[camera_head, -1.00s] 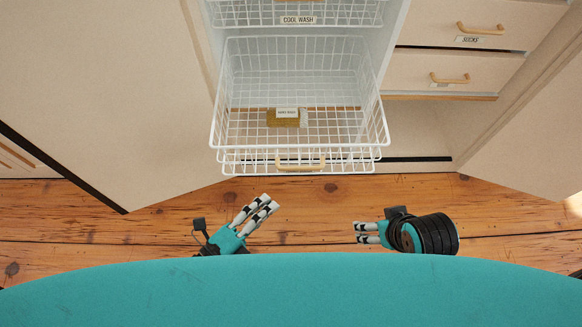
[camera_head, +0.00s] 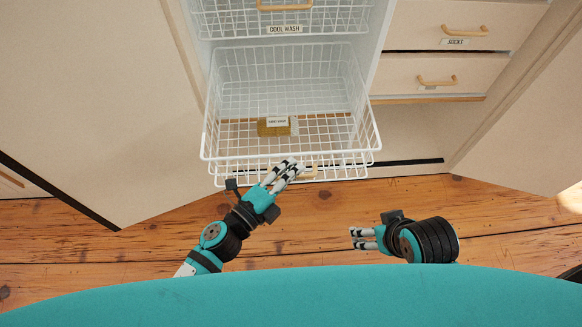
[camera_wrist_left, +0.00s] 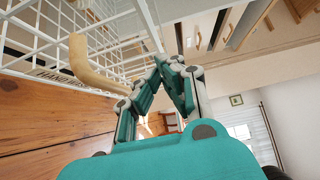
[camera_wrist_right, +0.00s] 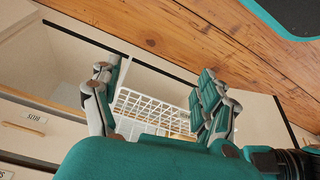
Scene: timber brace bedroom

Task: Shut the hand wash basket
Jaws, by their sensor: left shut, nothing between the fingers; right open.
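The hand wash basket (camera_head: 212,130) is a white wire basket pulled out of the cabinet, in the middle of the head view. A wooden handle (camera_wrist_left: 88,65) and part of a label (camera_wrist_left: 55,77) show on its front in the left wrist view. My left gripper (camera_head: 291,167) is shut and empty at the basket's front; in the head view it overlaps the front rim and partly hides the handle. Whether it touches the basket I cannot tell. My right gripper (camera_head: 352,238) is open and empty, lower right of the basket, over the floor. The basket also shows in the right wrist view (camera_wrist_right: 150,108).
Another wire basket labelled COOL WASH (camera_head: 285,29) is above it. Drawers with wooden handles, one labelled SOCKS (camera_head: 455,42), are at the right. Open cabinet doors stand at the left (camera_head: 100,110) and right (camera_head: 525,140). The wooden floor (camera_head: 330,210) in front is clear.

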